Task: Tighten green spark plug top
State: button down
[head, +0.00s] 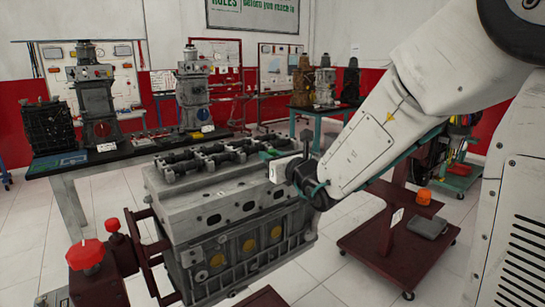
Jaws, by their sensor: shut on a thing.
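The engine block (228,221) stands in the middle of the head view, with a dark valve assembly (208,157) along its top. My gripper (272,156) reaches in from the right over the right end of the block's top. It is shut on the green spark plug top, a small green piece (266,152) showing at the fingertips. My wrist and the gripper's pale body hide much of the grip. How far the plug sits in the block cannot be seen.
A red-knobbed stand (87,256) is at the front left. A dark red cart (385,246) with an orange item (424,197) and a grey box (428,228) is at the right. Benches with engine trainers (193,92) stand behind. White floor is free between the block and the cart.

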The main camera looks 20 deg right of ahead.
jog(key=shift+h, duration=0.3)
jog(key=c, duration=1.3)
grip_release()
jog(key=shift+o, duration=0.2)
